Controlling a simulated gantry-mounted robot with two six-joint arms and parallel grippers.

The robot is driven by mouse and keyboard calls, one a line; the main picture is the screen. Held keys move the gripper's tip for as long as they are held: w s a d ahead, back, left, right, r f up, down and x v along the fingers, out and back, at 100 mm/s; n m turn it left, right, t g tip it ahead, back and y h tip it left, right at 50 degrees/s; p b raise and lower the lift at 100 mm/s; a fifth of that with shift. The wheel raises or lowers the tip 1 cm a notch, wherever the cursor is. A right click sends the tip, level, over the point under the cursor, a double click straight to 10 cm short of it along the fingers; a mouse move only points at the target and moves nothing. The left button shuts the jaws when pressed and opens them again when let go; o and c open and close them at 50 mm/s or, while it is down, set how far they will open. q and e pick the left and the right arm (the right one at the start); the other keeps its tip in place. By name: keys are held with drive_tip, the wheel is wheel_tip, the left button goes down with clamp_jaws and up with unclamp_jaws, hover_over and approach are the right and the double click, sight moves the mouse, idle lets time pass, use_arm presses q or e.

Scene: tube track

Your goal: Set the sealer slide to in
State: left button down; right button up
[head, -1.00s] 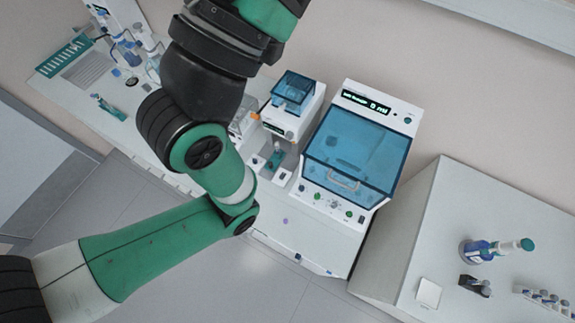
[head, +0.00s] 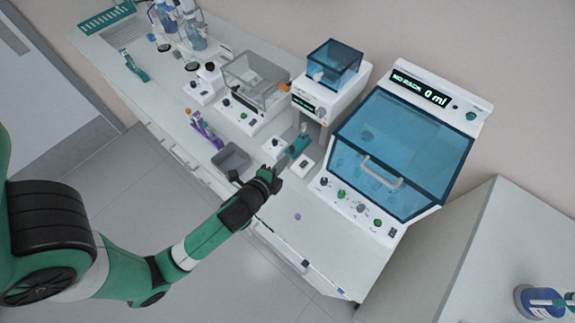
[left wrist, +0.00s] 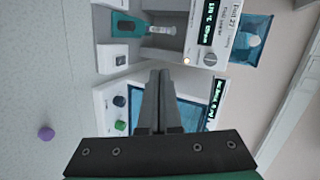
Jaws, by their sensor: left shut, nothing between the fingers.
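The machine I take for the sealer is a white unit with a blue clear top (head: 325,95); its front, with a lit display and grey knob (left wrist: 210,59), shows in the left wrist view. A teal piece I take for its slide (head: 300,145) extends in front of it on the bench; it also shows at the top of the left wrist view (left wrist: 127,25), beside a clear tube (left wrist: 160,30). My left gripper (head: 274,177) is shut and empty, in front of the teal piece and apart from it. Its closed fingers show in the left wrist view (left wrist: 160,80). My right gripper is not in view.
A large white machine with a blue lid (head: 405,150) stands right of the slide. Small white button boxes (head: 302,166) flank the slide. A grey bin (head: 232,160) lies left of my gripper. A purple cap (head: 297,216) sits on otherwise clear bench front.

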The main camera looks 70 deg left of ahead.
use_arm(q)
drive_tip(key=s+f+g, duration=0.1)
drive_tip(key=s+f, duration=0.4)
drive_tip(key=f, duration=0.2)
drive_tip(key=b, duration=0.3)
approach(291, 151)
drive_tip(key=f, duration=0.1)
drive_tip(key=w+a+f, duration=0.1)
drive_tip(key=f, duration=0.1)
drive_tip(key=shift+w+a, duration=0.2)
drive_tip(key=shift+w, duration=0.1)
drive_tip(key=shift+w+a+r, duration=0.15)
drive_tip(key=shift+w+a, duration=0.65)
drive_tip(key=shift+w, duration=0.2)
drive_tip(key=shift+w+a, duration=0.3)
drive_tip(key=shift+w, duration=0.05)
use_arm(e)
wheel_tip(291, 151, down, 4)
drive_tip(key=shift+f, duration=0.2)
